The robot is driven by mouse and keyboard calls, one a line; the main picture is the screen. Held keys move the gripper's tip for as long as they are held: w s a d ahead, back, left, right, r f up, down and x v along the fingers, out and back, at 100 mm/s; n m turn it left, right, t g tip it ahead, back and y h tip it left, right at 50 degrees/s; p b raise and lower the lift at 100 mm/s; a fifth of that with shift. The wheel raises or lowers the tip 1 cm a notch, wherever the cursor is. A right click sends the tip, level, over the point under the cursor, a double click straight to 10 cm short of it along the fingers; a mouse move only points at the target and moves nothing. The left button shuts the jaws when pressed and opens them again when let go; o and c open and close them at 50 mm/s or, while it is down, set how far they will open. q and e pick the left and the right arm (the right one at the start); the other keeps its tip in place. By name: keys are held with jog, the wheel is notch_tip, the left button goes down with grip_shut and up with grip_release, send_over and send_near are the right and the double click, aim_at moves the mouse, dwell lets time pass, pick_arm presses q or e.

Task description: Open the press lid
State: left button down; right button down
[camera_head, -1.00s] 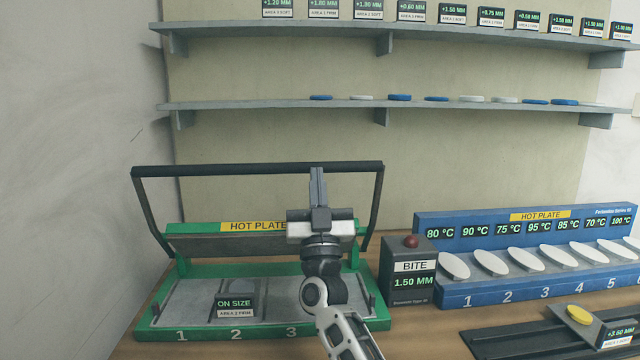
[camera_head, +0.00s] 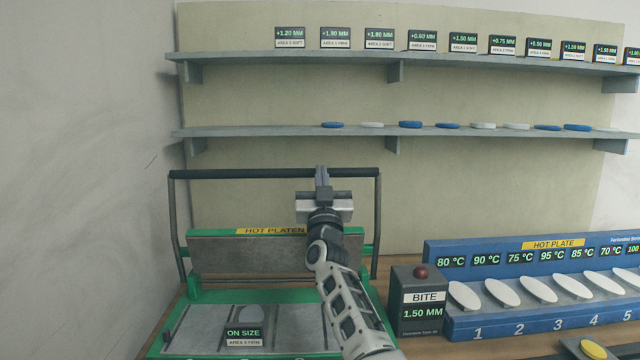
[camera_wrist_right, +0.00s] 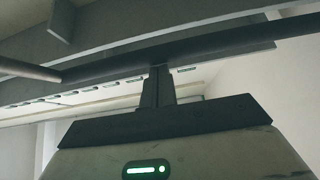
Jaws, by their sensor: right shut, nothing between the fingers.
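The green press (camera_head: 172,318) stands on the wooden bench at the lower left. Its lid, marked HOT PLATEN (camera_head: 215,262), is raised and stands nearly upright at the back of the press. The lid's dark handle bar (camera_head: 230,174) runs level above it on two side arms. My right gripper (camera_head: 322,174) is shut and empty, with its fingertips at the bar. In the right wrist view the bar (camera_wrist_right: 225,42) passes across the fingertips (camera_wrist_right: 160,74); whether they touch it I cannot tell. My left gripper is out of view.
An ON SIZE block (camera_head: 244,334) sits on the press bed. The BITE box (camera_head: 420,315) stands just right of the press, beside the blue hot plate (camera_head: 500,323) with white ovals. Two shelves (camera_head: 300,131) cross the wall behind the press.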

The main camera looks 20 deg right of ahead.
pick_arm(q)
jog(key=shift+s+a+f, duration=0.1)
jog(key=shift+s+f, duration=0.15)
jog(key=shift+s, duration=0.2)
pick_arm(e)
jog(key=shift+w+d, duration=0.15)
jog(key=shift+d, duration=0.1)
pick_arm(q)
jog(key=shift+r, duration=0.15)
